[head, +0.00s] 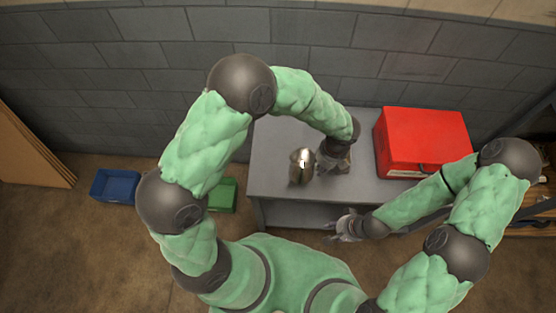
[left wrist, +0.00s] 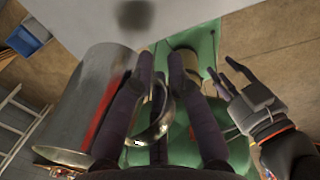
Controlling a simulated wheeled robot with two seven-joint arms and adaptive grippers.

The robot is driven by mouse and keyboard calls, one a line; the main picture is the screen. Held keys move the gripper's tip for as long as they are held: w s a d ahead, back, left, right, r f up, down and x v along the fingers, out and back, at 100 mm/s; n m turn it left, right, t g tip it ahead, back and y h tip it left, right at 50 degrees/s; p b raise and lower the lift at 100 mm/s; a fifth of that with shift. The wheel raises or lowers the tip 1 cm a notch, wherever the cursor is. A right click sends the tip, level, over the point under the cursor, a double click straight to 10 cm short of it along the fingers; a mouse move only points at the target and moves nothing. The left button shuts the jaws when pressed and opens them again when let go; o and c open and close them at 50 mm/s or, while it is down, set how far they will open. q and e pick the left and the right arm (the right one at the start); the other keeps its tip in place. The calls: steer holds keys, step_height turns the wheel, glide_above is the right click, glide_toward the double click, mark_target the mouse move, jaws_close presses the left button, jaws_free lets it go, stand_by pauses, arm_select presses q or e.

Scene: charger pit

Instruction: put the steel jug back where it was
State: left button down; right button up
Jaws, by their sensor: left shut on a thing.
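The steel jug (head: 301,166) is a shiny metal vessel at the front left of the grey bench top (head: 275,140) in the head view. My left gripper (head: 325,164) is just right of it. In the left wrist view the jug's body (left wrist: 82,100) is at the left, and its curved handle (left wrist: 158,130) runs between the fingers of my left gripper (left wrist: 161,65), which is shut on it. I cannot tell whether the jug touches the bench. My right gripper (head: 340,227) is in front of the bench, empty, its fingers apart in the left wrist view (left wrist: 228,75).
A red box (head: 425,138) stands on the right of the bench. A blue bin (head: 115,186) and a green bin (head: 222,194) are on the floor at left. A block wall (head: 150,60) closes the back. A lower shelf (head: 295,214) shows under the bench top.

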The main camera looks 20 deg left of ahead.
arm_select(q)
steer(key=w+a+f+b, duration=0.1)
steer(key=w+a+f, duration=0.1)
steer(key=w+f, duration=0.1)
steer(key=w+a+f+b, duration=0.2)
steer(key=w+a+f, duration=0.1)
steer(key=w+a+f+b, duration=0.2)
steer(key=w+f, duration=0.1)
steer(key=shift+w+a+f, duration=0.25)
steer(key=shift+w+a, duration=0.05)
steer(key=shift+w, duration=0.05)
steer(key=shift+w+f, duration=0.1)
steer(key=shift+f, duration=0.05)
steer(key=f+b, duration=0.1)
steer(key=f, duration=0.1)
steer(key=f+b, duration=0.1)
steer(key=shift+w+a+f+b, duration=0.2)
steer(key=shift+w+f+b, duration=0.1)
steer(key=shift+f, duration=0.1)
steer(key=shift+r, duration=0.1)
arm_select(e)
step_height(320, 180, down, 8)
steer(key=shift+a+r, duration=0.2)
steer(key=shift+a, duration=0.15)
steer(key=shift+s, duration=0.1)
arm_select(q)
steer(key=c, duration=1.2)
jaws_free()
steer(key=shift+s, duration=0.1)
